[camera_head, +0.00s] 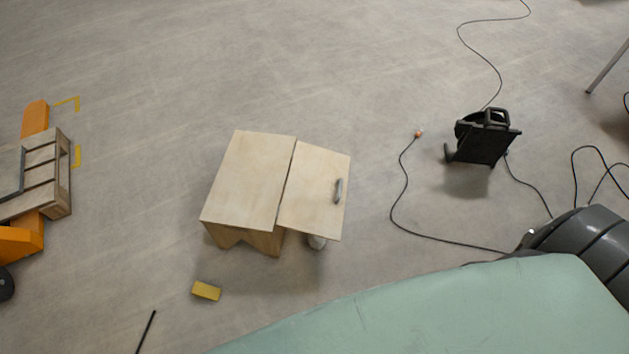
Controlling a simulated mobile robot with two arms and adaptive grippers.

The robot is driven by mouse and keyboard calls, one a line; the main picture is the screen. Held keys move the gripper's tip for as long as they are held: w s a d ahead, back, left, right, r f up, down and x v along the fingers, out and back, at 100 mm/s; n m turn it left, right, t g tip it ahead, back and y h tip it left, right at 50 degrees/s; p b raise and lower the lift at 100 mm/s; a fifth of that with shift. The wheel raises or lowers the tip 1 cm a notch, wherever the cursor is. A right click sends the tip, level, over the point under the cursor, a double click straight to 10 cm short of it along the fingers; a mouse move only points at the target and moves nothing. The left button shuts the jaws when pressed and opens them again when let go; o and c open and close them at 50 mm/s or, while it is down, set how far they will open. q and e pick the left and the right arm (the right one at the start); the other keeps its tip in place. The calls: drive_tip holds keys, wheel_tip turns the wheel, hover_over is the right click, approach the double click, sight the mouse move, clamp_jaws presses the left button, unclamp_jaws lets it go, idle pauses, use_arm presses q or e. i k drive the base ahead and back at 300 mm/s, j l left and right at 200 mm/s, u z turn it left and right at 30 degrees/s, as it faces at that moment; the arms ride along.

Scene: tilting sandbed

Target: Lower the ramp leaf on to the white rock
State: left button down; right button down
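The ramp leaf (313,192) is a pale plywood panel with a grey handle (338,190) near its right edge. It extends from the right side of a plywood ramp body (248,180), with a thin dark seam between them. The leaf looks close to level with the body's top. I cannot tell whether leaf and rock touch. Neither of my grippers is in view.
A yellow block (206,290) and a thin black rod (146,332) lie on the floor in front. A black device (485,138) with cables stands at right. An orange cart with a wooden crate (40,175) is at left. Floor around the ramp is mostly clear.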

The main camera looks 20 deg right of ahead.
sight(313, 199)
drive_tip(key=z, duration=0.8)
